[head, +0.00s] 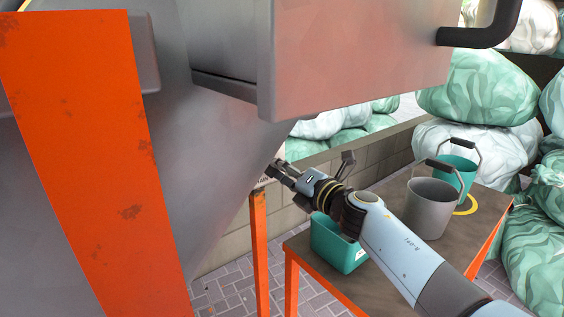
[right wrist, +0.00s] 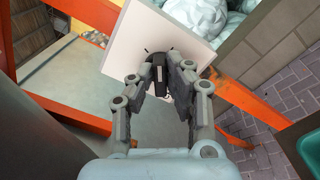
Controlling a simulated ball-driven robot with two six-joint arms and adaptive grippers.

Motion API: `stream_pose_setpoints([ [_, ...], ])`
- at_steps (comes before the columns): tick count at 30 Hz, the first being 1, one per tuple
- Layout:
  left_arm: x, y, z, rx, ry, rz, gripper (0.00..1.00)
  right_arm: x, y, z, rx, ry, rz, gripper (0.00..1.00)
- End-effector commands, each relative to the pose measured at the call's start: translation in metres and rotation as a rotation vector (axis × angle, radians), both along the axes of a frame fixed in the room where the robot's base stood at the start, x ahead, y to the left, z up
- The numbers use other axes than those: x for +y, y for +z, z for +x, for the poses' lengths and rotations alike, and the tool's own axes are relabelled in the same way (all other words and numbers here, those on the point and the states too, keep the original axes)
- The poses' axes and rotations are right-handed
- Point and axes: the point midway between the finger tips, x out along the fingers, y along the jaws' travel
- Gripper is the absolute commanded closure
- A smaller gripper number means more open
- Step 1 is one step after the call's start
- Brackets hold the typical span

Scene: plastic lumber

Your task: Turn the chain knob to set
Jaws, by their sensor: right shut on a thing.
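The chain knob (right wrist: 158,72) is a dark knob on a pale square plate (right wrist: 130,48) in the right wrist view. My right gripper (right wrist: 160,84) is at the knob, with its fingers on both sides and shut on it. Dark marks show on the plate around the knob, but I cannot read any label or tell its setting. In the head view my right gripper (head: 276,171) reaches to the lower edge of the grey machine (head: 215,140), which hides most of the plate and the knob. My left gripper is not in view.
An orange post (head: 95,170) stands in front at left. A brown table (head: 390,195) below my right arm holds a grey bucket (head: 428,210), a green bucket (head: 457,172) and a green bin (head: 338,245). Bulging bags (head: 485,85) are piled behind a low block wall (head: 392,142).

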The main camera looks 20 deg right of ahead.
Motion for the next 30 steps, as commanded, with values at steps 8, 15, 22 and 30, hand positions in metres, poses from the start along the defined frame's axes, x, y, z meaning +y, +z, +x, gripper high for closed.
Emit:
stream_pose_setpoints([
  [8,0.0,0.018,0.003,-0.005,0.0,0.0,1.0,-0.001,0.0,0.001,0.088,-0.001,0.24,1.0],
  [15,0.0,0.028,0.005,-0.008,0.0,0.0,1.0,-0.002,-0.002,0.001,0.148,-0.002,0.408,1.0],
  [22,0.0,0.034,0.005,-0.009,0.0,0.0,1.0,-0.002,-0.004,0.0,0.186,-0.001,0.509,1.0],
  [30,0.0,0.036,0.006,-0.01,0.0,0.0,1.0,-0.002,-0.005,0.0,0.203,-0.001,0.557,1.0],
])
